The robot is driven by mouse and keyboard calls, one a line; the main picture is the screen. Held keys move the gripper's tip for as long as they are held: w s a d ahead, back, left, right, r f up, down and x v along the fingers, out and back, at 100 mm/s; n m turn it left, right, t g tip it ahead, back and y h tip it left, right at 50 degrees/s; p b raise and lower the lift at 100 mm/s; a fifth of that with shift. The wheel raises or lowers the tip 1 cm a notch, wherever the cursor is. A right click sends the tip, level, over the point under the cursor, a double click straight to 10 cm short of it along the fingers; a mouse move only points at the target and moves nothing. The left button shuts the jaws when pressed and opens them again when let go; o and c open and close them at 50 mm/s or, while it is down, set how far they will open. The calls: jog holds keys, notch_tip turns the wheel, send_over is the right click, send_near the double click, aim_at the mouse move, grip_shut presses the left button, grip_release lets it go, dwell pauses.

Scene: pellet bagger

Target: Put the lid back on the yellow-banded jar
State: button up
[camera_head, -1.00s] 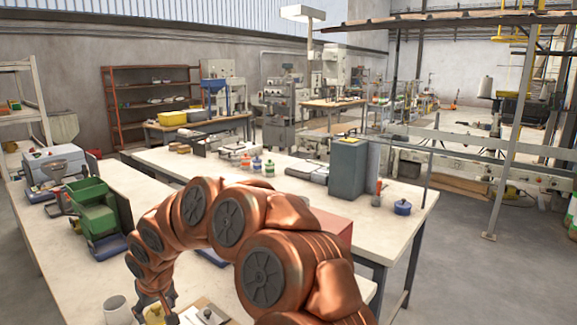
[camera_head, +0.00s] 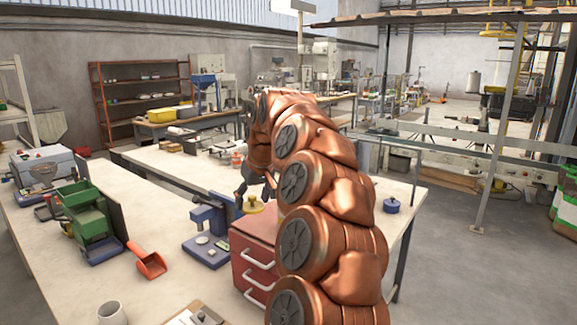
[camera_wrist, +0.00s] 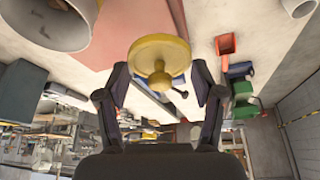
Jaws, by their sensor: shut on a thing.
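My gripper (camera_head: 250,192) is shut on a yellow lid (camera_head: 253,205) and holds it in the air, above and beside the red drawer cabinet (camera_head: 252,262). In the wrist view the lid (camera_wrist: 158,52) is a round yellow disc with a knob, between the two fingers of my gripper (camera_wrist: 160,76). The yellow-banded jar cannot be made out in either view; my arm covers part of the far table. A small jar with a red-orange band (camera_head: 236,159) shows just behind my arm.
A blue press-like device (camera_head: 208,235) stands left of the cabinet. A red scoop (camera_head: 147,262), green hopper device (camera_head: 88,220) and white mug (camera_head: 111,313) are on the near table. A blue lidded pot (camera_head: 391,206) sits near the far table's right end.

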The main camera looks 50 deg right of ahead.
jog(key=s+d+r+p, duration=0.1)
jog(key=s+d+r, duration=0.5)
jog(key=s+r, duration=0.15)
jog(key=shift+w+d+f+b, duration=0.1)
jog(key=shift+f+b, duration=1)
jog(key=shift+f, duration=0.35)
jog(key=shift+w+f+b, duration=0.1)
jog(key=shift+f+b, duration=0.95)
jog(key=shift+f, duration=0.35)
jog(key=shift+s, duration=0.25)
jog(key=shift+f+b, duration=0.2)
jog(key=shift+b, duration=0.1)
dwell(0.5)
jog(key=o, duration=0.9)
jog(key=shift+o, duration=0.4)
